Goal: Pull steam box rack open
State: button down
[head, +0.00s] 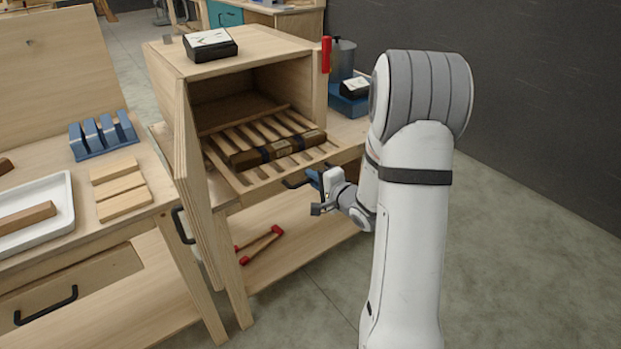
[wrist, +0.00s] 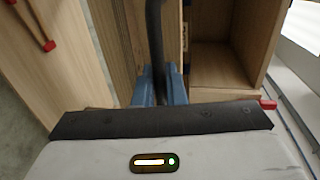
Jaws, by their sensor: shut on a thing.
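The steam box (head: 262,50) is a pale wooden cabinet with its door (head: 197,190) swung open at the left. Its slatted rack (head: 238,178) reaches out past the front opening. A dark strapped wooden piece (head: 278,149) lies across the slats. My gripper (head: 315,179) is at the rack's front, shut on its black handle (head: 294,184). In the wrist view the blue fingers of my gripper (wrist: 160,86) sit on both sides of the black handle bar (wrist: 154,40). The exact contact between fingertips and handle is partly hidden.
A boxed gauge (head: 210,45) sits on top of the steam box. A blue-based metal pot (head: 342,62) stands at its right. Red-ended clamps (head: 262,243) lie on the lower shelf. A bench with a white tray (head: 62,190) is at the left. The right floor is clear.

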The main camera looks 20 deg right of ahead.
jog(key=c, duration=1.9)
grip_release()
jog(key=v, duration=0.7)
jog(key=shift+s+d, duration=0.15)
jog(key=shift+s, duration=0.25)
jog(key=shift+w+r, duration=0.1)
